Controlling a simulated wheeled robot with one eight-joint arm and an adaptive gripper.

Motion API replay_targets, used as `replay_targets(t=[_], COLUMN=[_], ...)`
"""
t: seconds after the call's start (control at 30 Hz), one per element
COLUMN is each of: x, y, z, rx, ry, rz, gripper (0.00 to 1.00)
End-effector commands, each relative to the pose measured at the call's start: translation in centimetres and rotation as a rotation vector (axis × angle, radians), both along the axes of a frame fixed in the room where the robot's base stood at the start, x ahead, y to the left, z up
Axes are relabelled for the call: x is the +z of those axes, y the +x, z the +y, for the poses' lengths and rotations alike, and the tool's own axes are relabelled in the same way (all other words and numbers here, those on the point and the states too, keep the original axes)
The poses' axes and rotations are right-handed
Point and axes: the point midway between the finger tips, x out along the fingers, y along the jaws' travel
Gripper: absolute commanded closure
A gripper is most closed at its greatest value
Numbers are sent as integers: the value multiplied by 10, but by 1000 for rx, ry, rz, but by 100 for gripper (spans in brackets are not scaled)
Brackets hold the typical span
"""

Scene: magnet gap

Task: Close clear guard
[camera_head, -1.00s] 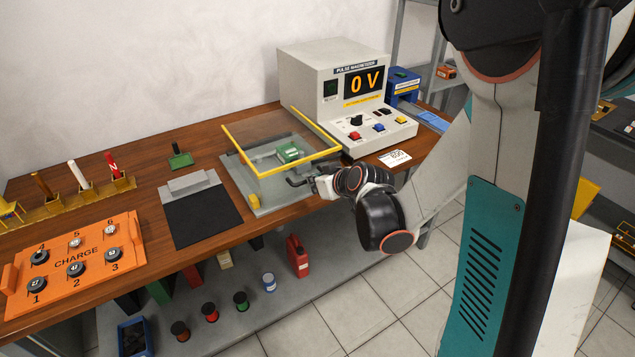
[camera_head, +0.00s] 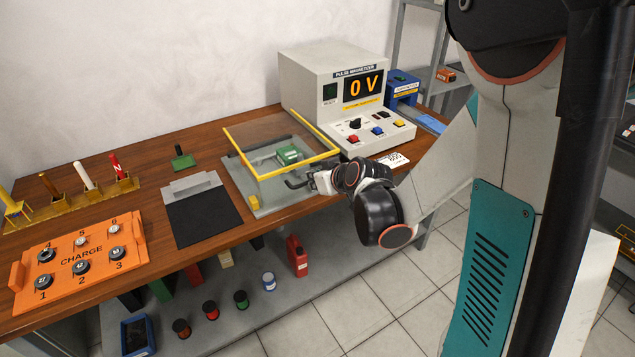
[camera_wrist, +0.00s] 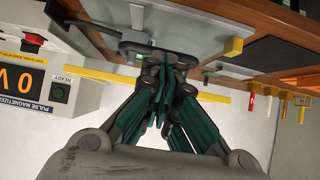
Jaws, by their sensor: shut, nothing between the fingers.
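The clear guard (camera_head: 270,140) is a transparent panel with yellow edges. It stands raised at a tilt over a grey base plate (camera_head: 240,180) on the bench. A green block (camera_head: 289,155) sits under it. My gripper (camera_head: 314,180) is beside the handle's end, below the guard's front yellow edge. In the wrist view my gripper (camera_wrist: 163,68) has its fingers together by the dark bar; I cannot tell whether they touch it.
The pulse magnetizer (camera_head: 320,95), reading 0 V, stands behind and right of the guard. A dark mat (camera_head: 203,218) and an orange charge tray (camera_head: 80,263) lie left. A yellow block (camera_head: 253,202) is at the plate's front edge.

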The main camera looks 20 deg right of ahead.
Motion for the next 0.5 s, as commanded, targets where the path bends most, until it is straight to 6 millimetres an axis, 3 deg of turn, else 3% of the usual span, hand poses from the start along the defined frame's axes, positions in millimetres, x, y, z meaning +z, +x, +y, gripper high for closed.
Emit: replay_targets(t=[0.03,0.5], x=[11,-40], y=[0,-69], z=[1,-14], rx=[0,-2], ry=[0,0], rz=[0,0], gripper=[100,100])
